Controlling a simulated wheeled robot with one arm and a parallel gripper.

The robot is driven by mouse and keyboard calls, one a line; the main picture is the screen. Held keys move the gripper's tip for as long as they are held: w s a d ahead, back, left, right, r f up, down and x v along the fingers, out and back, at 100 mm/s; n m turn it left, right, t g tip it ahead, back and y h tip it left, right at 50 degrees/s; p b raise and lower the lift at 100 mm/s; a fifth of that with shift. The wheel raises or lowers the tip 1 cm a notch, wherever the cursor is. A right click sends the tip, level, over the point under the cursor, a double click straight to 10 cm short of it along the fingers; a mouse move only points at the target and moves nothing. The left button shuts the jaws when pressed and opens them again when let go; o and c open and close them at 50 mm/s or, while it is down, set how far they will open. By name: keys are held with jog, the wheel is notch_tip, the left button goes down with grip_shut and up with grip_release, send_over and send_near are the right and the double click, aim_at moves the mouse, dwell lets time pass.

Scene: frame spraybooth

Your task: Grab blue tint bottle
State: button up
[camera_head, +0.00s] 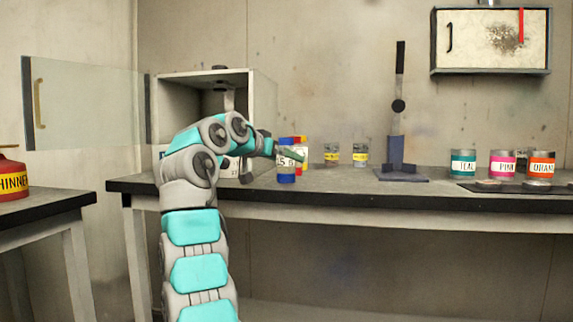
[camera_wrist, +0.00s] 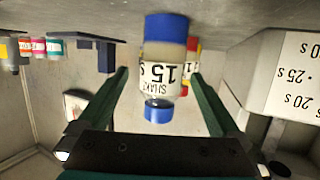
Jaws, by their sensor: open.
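The blue tint bottle (camera_head: 286,174) stands upright near the front edge of the long bench, just right of the open booth. In the wrist view, which is upside down, the bottle (camera_wrist: 165,35) has a blue band, a white label with "15 S" and "SHAKE", and a blue cap. My gripper (camera_head: 290,154) reaches it from the left. In the wrist view the two green fingers of my gripper (camera_wrist: 159,74) are apart, one on each side of the bottle, with visible gaps. The fingers are not closed on it.
Red and yellow bottles (camera_head: 299,143) stand close behind the blue one. Two clear jars (camera_head: 346,155), a dark stand (camera_head: 396,150) and labelled paint cans (camera_head: 503,164) are farther right. The box-like booth (camera_head: 262,112) with its open glass door (camera_head: 85,105) is left.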

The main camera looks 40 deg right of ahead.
jog(key=shift+w+d, duration=0.3)
jog(key=shift+d, duration=0.25)
jog(key=shift+p+x, duration=0.45)
jog(key=shift+x, duration=1.55)
jog(key=shift+r, duration=0.1)
jog(key=shift+c, duration=0.4)
grip_shut()
jog(key=shift+r, duration=0.1)
notch_tip(320, 180, up, 10)
jog(key=p, duration=0.9)
